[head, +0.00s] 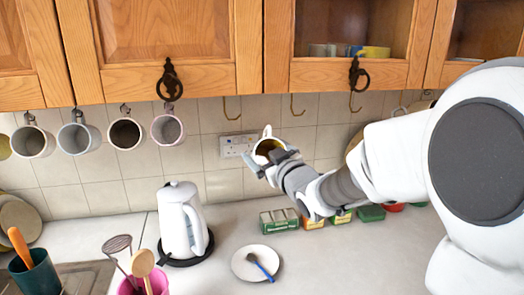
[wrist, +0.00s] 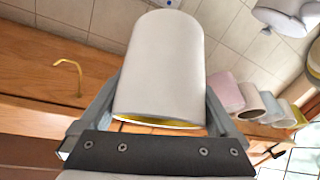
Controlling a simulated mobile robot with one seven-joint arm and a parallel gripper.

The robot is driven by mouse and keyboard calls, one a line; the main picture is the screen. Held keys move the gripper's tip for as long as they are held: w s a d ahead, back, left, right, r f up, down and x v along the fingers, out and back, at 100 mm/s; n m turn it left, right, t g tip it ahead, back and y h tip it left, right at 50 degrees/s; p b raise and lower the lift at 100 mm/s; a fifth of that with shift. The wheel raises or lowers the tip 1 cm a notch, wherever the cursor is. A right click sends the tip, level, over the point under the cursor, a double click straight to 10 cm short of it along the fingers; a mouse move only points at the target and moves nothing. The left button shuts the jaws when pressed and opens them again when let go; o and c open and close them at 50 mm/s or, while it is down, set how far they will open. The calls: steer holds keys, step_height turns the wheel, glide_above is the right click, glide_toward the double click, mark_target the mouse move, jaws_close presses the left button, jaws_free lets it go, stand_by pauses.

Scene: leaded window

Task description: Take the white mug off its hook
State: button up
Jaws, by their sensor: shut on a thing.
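My gripper (head: 268,161) is shut on a white mug (head: 267,146) with a yellow inside, in front of the tiled wall. The mug's open end faces my gripper, and its handle points up in the head view. In the wrist view the white mug (wrist: 160,65) fills the middle, with a finger on each side of it. The mug appears apart from the brass hooks under the cupboard. An empty hook (head: 232,108) hangs above and left of it; an empty brass hook (wrist: 68,76) also shows left of it in the wrist view.
Several other mugs hang at the left, the nearest a pink mug (head: 168,129). A wall socket (head: 238,146) is behind the held mug. Below are a white kettle (head: 183,222), a plate with a blue spoon (head: 243,266) and small boxes (head: 279,220). Cupboards (head: 180,50) hang above.

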steer(key=shift+a+b+v, duration=0.15)
steer(key=shift+b+v, duration=0.15)
steer(key=shift+v, duration=0.55)
steer(key=shift+a+b+v, duration=0.1)
steer(key=shift+b+v, duration=0.15)
steer(key=shift+v, duration=0.6)
steer(key=shift+s+d+f+b, duration=0.35)
steer(key=shift+s+f+b, duration=0.3)
steer(key=shift+s, duration=1.05)
steer(key=shift+s+d+f+b, duration=0.3)
steer(key=shift+s+f+b, duration=0.35)
steer(key=shift+s, duration=1.05)
steer(key=shift+s+d+f+b, duration=0.45)
steer(key=shift+s+f, duration=0.3)
steer(key=shift+s, duration=0.95)
jaws_close()
steer(key=s+d+f+b, duration=0.1)
steer(key=s+f+b, duration=0.1)
steer(key=s+b, duration=0.5)
steer(key=shift+s+f+b, duration=0.2)
steer(key=shift+f+b, duration=0.2)
steer(key=shift+b, duration=0.85)
steer(key=shift+d, duration=0.15)
